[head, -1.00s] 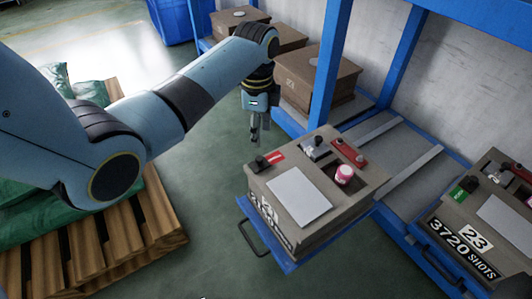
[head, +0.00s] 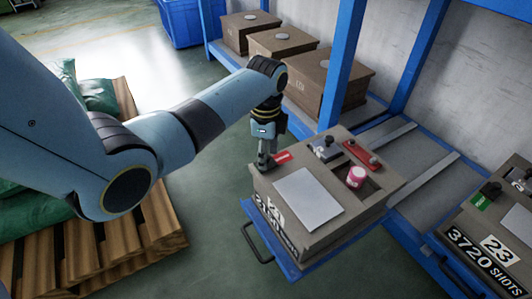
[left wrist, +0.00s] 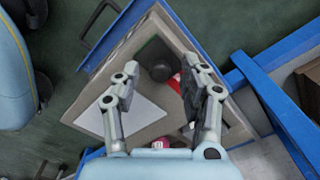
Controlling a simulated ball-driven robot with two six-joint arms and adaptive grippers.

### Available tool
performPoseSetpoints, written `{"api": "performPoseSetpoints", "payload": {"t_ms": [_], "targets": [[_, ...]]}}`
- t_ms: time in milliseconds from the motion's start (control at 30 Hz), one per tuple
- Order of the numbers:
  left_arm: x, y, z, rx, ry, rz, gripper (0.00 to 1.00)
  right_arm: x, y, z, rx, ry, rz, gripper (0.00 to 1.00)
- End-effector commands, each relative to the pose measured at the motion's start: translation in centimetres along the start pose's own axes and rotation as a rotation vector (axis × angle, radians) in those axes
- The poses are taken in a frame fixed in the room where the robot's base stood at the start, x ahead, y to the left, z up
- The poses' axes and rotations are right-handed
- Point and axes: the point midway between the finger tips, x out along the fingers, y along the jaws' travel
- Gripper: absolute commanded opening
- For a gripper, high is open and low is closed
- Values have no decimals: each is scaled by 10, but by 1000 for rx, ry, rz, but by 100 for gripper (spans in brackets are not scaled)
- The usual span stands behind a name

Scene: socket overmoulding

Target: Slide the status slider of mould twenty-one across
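The near mould (head: 350,228) is a brown box on a pulled-out blue drawer; its front number plate (head: 275,215) is only partly readable. Its status slider (head: 282,157) lies at the top's far left corner, with red showing right of the black knob. In the left wrist view the round black knob (left wrist: 161,67) shows between my fingertips, with dark green on one side and red on the other. My left gripper (head: 265,160) is down at the knob and partly hides it in the head view. Its fingers (left wrist: 161,70) are open, with visible gaps around the knob. My right gripper is out of view.
A blank white sheet (head: 308,198), a pink pot (head: 355,176), a red bar (head: 362,153) and a metal clamp (head: 325,148) are on the mould's top. Mould 23 (head: 490,235) stands at right. A blue rack post (head: 340,70) rises behind.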

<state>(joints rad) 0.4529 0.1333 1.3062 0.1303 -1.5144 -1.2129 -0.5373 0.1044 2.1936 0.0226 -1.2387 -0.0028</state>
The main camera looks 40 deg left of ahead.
Motion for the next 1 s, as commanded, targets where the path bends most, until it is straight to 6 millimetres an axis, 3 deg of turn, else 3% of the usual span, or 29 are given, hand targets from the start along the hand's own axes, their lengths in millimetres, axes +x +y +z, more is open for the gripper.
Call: {"api": "performPoseSetpoints", "payload": {"t_ms": [33, 300, 667, 1000], "targets": [[0, 0, 0, 0, 0, 0, 36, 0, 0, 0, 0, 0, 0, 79], [0, 0, 0, 0, 0, 0, 1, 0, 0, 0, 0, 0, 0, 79], [0, -1, -1, 0, 0, 0, 0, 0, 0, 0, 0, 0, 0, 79], [0, -36, -37, -1, 2, 0, 0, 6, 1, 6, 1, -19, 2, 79]]}}
